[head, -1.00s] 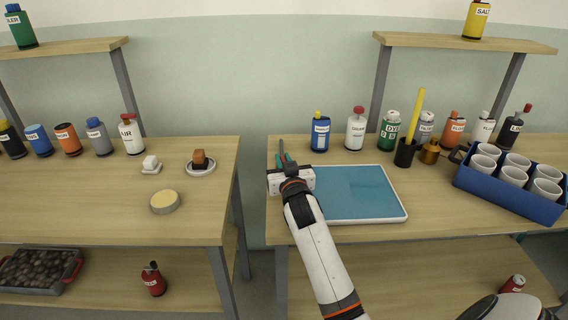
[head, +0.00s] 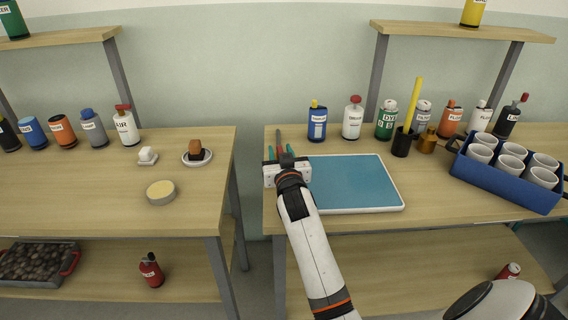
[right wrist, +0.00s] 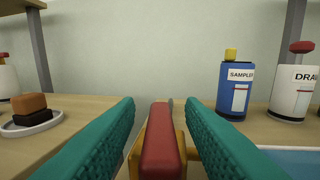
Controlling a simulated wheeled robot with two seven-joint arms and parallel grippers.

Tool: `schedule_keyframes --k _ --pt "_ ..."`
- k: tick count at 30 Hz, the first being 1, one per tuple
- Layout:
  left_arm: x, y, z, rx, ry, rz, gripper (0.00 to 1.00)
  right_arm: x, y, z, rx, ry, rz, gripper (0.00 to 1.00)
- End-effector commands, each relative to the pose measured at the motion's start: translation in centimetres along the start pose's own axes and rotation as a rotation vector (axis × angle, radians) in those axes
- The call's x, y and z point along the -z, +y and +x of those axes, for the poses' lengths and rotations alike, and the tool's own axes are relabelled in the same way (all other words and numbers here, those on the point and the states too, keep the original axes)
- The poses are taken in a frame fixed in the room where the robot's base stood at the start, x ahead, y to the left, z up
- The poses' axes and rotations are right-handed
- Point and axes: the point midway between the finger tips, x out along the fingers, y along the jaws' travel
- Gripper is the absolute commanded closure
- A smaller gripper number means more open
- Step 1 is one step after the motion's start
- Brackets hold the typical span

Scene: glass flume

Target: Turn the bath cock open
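The bath cock shows in the right wrist view as a red lever handle (right wrist: 160,150) on a brass-coloured body, partly hidden below and behind the fingers. My right gripper (right wrist: 160,108) has its two teal fingers apart, one on each side of the red handle, with a narrow gap visible on either side. In the head view my right gripper (head: 279,153) is over the left edge of the right-hand table, and it hides most of the cock. My left gripper is not in view.
A blue-topped white tray (head: 354,182) lies just right of the gripper. A blue sampler bottle (head: 317,124) and other bottles stand behind it. A blue crate of white cups (head: 500,185) is at the right. A gap separates the left table (head: 100,205).

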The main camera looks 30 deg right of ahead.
Motion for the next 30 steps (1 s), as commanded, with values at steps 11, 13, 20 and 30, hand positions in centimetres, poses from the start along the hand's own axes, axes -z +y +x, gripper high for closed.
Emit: schedule_keyframes --k 11,13,20,30 --pt "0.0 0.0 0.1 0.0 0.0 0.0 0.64 0.1 0.0 -7.7 0.0 0.003 0.002 0.65" --pt "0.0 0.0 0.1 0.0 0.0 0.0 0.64 0.1 0.0 -8.9 0.0 0.003 0.003 0.65" --pt "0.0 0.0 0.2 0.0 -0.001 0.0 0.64 0.0 0.0 -11.0 0.0 0.001 0.001 0.65" --pt "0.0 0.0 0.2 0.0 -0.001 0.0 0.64 0.0 0.0 -11.1 0.0 0.0 0.001 0.65"
